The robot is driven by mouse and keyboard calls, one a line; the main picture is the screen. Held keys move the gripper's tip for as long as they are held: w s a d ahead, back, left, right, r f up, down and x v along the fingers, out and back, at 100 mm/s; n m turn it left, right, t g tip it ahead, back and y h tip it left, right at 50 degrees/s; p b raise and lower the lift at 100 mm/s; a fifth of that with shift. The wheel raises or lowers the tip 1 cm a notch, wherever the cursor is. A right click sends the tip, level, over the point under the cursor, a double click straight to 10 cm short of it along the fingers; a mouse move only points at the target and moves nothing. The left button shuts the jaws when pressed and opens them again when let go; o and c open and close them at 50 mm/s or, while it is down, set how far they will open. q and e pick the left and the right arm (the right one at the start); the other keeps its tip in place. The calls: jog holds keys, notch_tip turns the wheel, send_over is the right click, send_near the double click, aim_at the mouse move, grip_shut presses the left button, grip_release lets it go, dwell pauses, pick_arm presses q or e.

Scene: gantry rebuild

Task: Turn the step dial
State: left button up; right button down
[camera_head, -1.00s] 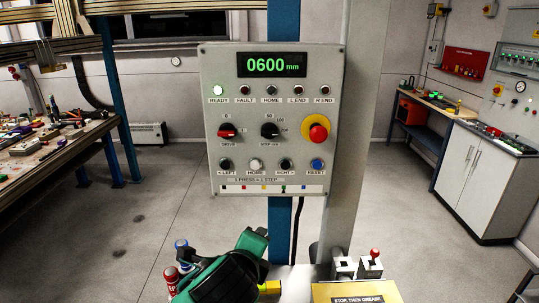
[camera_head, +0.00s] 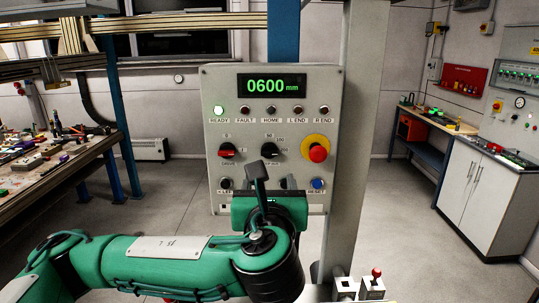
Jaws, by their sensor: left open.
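The step dial (camera_head: 272,148) is a black knob in the middle of the grey control panel (camera_head: 212,120), with step values printed around it. My left gripper (camera_head: 259,172) is in front of the panel, just below the dial in the picture. It is open and holds nothing that I can see. One dark finger reaches up to the dial's lower edge in the picture; I cannot tell whether it touches. The green wrist hides the panel's lower middle, including most of the lower button labels. My right gripper is out of view.

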aim_at(269, 153)
pick_arm(q)
jog(key=w+p, duration=0.6)
jog(key=w, duration=0.6)
jog(key=shift+r, duration=0.1)
jog(key=shift+w, duration=0.65)
jog(key=c, duration=1)
jog(key=shift+f, duration=0.2)
